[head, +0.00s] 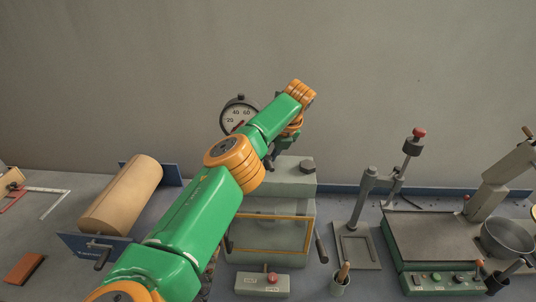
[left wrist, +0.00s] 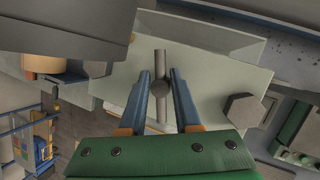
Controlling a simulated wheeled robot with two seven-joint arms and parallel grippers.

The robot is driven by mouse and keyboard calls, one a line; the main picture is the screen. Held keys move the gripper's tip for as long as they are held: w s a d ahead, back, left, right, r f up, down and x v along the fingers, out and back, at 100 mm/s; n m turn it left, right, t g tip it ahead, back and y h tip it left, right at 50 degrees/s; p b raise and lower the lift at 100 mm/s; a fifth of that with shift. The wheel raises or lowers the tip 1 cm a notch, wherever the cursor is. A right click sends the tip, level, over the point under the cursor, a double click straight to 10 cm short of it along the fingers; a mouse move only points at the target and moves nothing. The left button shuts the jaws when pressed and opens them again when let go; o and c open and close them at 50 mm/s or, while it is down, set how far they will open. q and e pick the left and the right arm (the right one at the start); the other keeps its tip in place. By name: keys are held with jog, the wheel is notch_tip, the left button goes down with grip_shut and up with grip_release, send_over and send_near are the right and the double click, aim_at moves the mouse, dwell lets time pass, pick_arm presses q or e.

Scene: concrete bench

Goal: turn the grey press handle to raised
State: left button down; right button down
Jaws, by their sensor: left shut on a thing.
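My left arm reaches across the head view to the grey-green press body (head: 294,175), and its gripper (head: 270,160) is at the top of it. In the left wrist view, the left gripper (left wrist: 160,80) is shut on the grey press handle (left wrist: 161,58), a straight bar with a round dark hub between the fingers. The bar stands over the pale top face of the press. In the head view my arm hides most of the handle, so its angle cannot be read there. My right gripper is out of view.
A round dial gauge (head: 240,114) stands behind my arm. A brown roll (head: 122,195) lies at the left. To the right are a stand with a red knob (head: 419,132), a small cup (head: 340,286) and a machine with a metal bowl (head: 508,238). A switch box (head: 262,284) sits in front.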

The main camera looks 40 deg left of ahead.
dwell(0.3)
pick_arm(q)
jog(key=c, duration=0.7)
grip_release()
jog(key=shift+d, duration=0.1)
jog(key=v, duration=0.7)
jog(key=shift+d+r, duration=0.15)
